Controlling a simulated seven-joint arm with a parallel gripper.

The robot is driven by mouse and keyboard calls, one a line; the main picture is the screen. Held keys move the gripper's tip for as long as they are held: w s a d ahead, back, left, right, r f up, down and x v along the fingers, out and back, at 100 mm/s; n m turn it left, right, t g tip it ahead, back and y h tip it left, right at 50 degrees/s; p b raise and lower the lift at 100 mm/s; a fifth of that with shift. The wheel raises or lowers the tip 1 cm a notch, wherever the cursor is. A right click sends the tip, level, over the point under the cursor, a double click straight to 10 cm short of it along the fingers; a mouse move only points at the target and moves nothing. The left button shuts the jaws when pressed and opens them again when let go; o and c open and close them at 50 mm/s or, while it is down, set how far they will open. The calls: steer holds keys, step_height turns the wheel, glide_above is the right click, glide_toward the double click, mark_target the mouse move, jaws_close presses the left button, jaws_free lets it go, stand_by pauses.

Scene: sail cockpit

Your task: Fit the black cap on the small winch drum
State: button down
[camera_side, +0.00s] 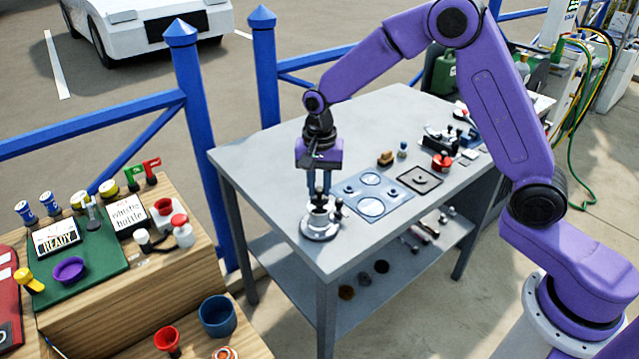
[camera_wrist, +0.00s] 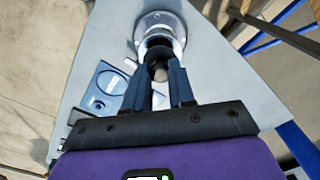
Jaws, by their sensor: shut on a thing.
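The small winch drum (camera_side: 320,224) is silver with a wide round base and stands at the near corner of the grey table. The drum (camera_wrist: 160,20) also shows at the top of the wrist view. My gripper (camera_side: 320,197) points straight down over the drum, its fingertips at the drum's top. In the wrist view, my gripper (camera_wrist: 159,76) is shut on a small dark round piece that looks like the black cap (camera_wrist: 160,72). The fingers partly hide the cap, and I cannot tell whether it touches the drum.
A blue-grey tray with round discs (camera_side: 370,207) lies right of the drum. Beyond it are a dark-framed square plate (camera_side: 420,180), a brown block (camera_side: 385,158) and a red part (camera_side: 442,162). The table's back left is clear. A blue fence post (camera_side: 266,75) stands behind.

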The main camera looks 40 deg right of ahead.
steer(key=shift+f, duration=0.95)
steer(key=shift+c, duration=2.4)
jaws_free()
steer(key=shift+r, duration=2.5)
